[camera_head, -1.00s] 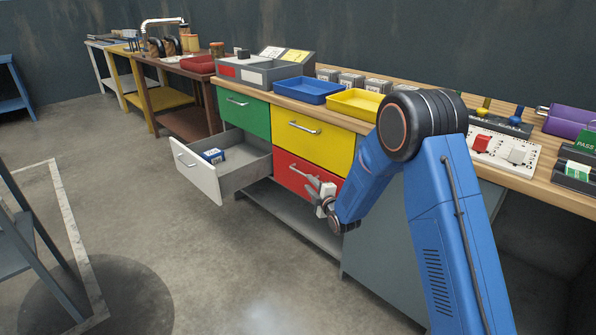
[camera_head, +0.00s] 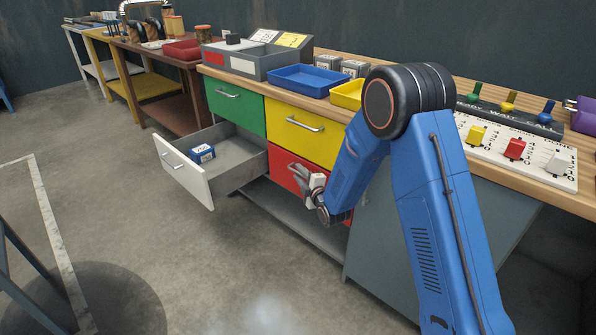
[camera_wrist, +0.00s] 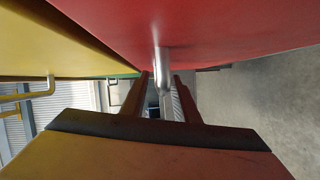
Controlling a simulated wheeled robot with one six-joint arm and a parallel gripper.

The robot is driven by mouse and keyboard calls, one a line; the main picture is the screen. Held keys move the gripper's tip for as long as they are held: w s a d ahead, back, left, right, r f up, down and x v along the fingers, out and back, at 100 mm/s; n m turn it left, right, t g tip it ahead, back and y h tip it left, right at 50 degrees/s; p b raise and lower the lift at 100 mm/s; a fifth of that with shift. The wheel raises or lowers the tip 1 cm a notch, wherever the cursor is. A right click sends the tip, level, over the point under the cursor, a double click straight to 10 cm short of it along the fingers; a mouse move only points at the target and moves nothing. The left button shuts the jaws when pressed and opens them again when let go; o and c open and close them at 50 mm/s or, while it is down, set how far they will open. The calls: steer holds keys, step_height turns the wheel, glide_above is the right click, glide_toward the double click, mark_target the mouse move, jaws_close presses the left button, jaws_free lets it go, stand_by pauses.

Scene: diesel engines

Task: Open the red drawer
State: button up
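The red drawer (camera_head: 283,168) is shut, below the yellow drawer (camera_head: 300,133) in the bench. Its front also fills the top of the wrist view (camera_wrist: 225,25). My gripper (camera_head: 307,182) is at the red front, and my wrist covers the drawer's right part. In the wrist view, the silver handle (camera_wrist: 162,65) runs between my two fingers (camera_wrist: 160,85). The fingers stand on either side of the handle with a dark gap visible on its left, so they look open. Contact with the handle on the right side cannot be told.
A white drawer (camera_head: 187,176) stands pulled out at the left with a small blue box (camera_head: 201,153) inside. The green drawer (camera_head: 236,105) above it is shut. Trays and a switch panel (camera_head: 515,150) are on the bench top. The floor in front is clear.

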jaws_close()
steer(key=s+a, duration=0.9)
steer(key=s, duration=0.3)
steer(key=s+a, duration=1)
steer(key=s, duration=0.3)
steer(key=shift+a, duration=0.25)
jaws_free()
steer(key=shift+s, duration=0.1)
